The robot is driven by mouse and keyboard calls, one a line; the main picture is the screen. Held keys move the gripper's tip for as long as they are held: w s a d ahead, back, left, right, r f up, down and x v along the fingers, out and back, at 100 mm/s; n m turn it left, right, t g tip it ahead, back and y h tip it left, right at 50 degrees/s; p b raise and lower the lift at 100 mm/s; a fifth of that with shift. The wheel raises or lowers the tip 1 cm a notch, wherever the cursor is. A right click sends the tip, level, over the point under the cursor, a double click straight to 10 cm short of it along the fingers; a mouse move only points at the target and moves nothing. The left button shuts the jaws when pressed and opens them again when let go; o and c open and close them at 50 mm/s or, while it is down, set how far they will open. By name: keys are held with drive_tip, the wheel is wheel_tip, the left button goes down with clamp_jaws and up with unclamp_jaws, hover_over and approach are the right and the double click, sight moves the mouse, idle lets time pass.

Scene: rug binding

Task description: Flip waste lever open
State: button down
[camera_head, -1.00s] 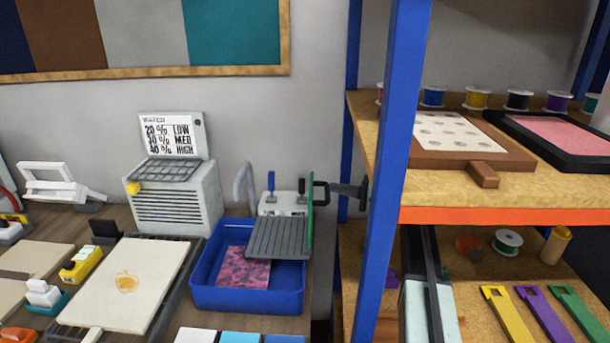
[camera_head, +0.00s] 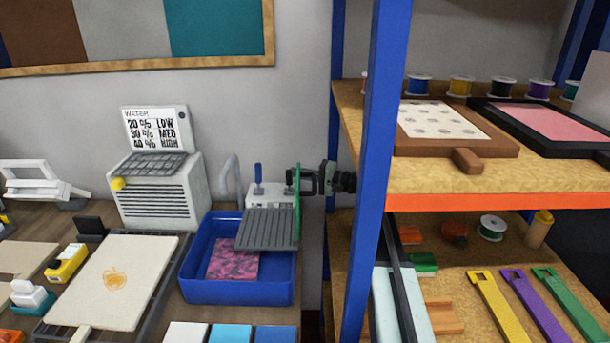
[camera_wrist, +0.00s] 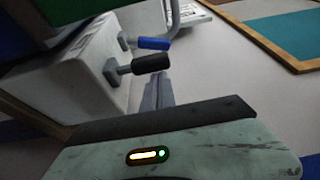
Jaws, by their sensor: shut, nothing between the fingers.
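The small white box (camera_head: 266,196) behind the blue tray carries a blue-handled lever (camera_head: 258,172) and a black-handled lever (camera_head: 289,176). No label tells which is the waste lever. In the wrist view both the blue lever (camera_wrist: 153,43) and the nearer black lever (camera_wrist: 150,63) stick out of the white box (camera_wrist: 85,75), about parallel. My gripper (camera_wrist: 157,82) is shut and empty, its grey tips looking close beside the black lever; contact cannot be told. In the head view what appears to be my gripper (camera_head: 326,180) is right of the box, partly hidden by the blue post.
A green upright panel (camera_head: 297,212) with a black handle stands beside the box. A grey ribbed plate (camera_head: 266,229) overhangs the blue tray (camera_head: 240,293). A grey curved spout (camera_head: 230,178) stands left. The blue shelf post (camera_head: 366,180) is close on the right.

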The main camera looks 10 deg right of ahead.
drive_tip(key=shift+s+a+f+n+y+b, duration=0.15)
drive_tip(key=shift+s+n+y+b, duration=0.25)
drive_tip(key=shift+s+n+b, duration=0.6)
drive_tip(key=shift+s+a+r+n, duration=0.1)
drive_tip(key=shift+s+r+n, duration=0.2)
drive_tip(key=shift+n, duration=0.1)
drive_tip(key=shift+f, duration=0.1)
drive_tip(key=b+v, duration=0.1)
drive_tip(key=v, duration=0.9)
drive_tip(key=shift+f, duration=0.35)
